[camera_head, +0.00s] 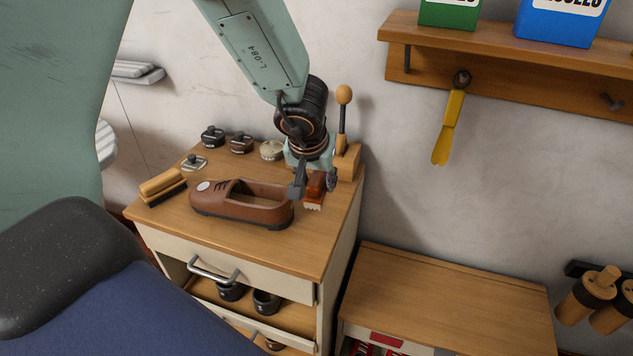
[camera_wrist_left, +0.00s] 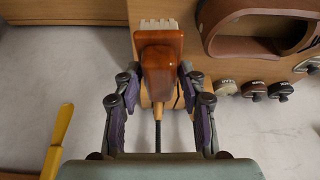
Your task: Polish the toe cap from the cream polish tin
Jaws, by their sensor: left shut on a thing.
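My left gripper (camera_head: 315,186) is shut on a brush with a glossy red-brown handle (camera_wrist_left: 160,68) and pale bristles (camera_wrist_left: 157,25). In the head view the brush's bristles (camera_head: 313,207) point down, close to the cabinet top, just right of the shoe's heel. The brown shoe (camera_head: 250,212) lies with its toe to the left; a pale round patch (camera_head: 203,186) shows on the toe cap. A cream-coloured tin (camera_head: 271,151) stands behind the shoe, with a brown tin (camera_head: 241,144) and a black tin (camera_head: 212,136) to its left. My right gripper is not in view.
A grey-white tin (camera_head: 195,162) and a wooden brush with dark bristles (camera_head: 164,186) are left of the shoe. A wooden stand with a knobbed post (camera_head: 344,120) is behind my gripper. A lower wooden bench (camera_head: 455,300) at right has a clear top.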

